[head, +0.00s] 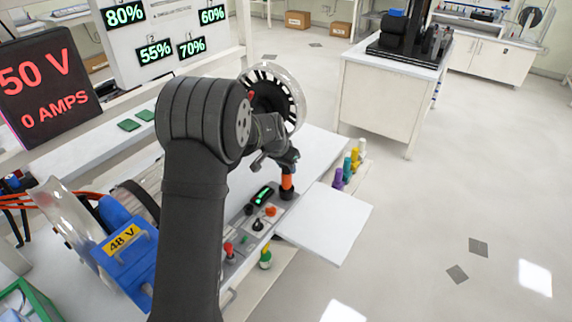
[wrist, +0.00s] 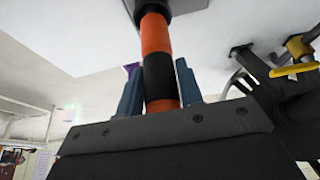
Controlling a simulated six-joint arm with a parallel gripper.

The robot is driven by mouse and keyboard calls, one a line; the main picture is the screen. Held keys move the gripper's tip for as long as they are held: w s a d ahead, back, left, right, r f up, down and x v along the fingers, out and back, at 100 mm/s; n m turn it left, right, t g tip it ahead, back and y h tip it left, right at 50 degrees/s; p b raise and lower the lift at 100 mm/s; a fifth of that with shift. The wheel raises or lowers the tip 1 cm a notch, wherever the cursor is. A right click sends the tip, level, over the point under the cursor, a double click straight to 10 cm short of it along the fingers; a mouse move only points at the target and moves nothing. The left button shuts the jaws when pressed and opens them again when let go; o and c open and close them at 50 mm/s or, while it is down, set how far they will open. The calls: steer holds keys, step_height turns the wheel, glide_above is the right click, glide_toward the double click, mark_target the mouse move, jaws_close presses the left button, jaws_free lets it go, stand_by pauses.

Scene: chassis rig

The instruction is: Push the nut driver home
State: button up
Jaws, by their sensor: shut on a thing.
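The nut driver (head: 287,182) has an orange handle with black bands and stands roughly upright at the far end of the control panel. Its lower end meets a dark round base there; I cannot tell how deep it sits. In the wrist view the orange and black nut driver (wrist: 156,50) runs up between the blue fingers to a dark grey piece at the top edge. My gripper (wrist: 160,88) is shut on the driver. In the head view my gripper (head: 284,162) is above the handle, and its fingers are hard to make out.
The panel holds a green-lit display (head: 263,196), an orange knob (head: 270,211) and a red knob (head: 228,249). A white side shelf (head: 325,222) juts out to the right. Several coloured pegs (head: 338,178) stand behind it. A blue 48 V block (head: 125,250) is at left.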

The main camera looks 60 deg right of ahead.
steer(key=shift+f, duration=0.1)
steer(key=o, duration=1.1)
steer(key=v, duration=1.7)
steer(key=shift+a+r, duration=0.1)
steer(key=shift+r, duration=0.15)
steer(key=shift+f, duration=0.1)
steer(key=x, duration=1.7)
steer(key=shift+f, duration=0.1)
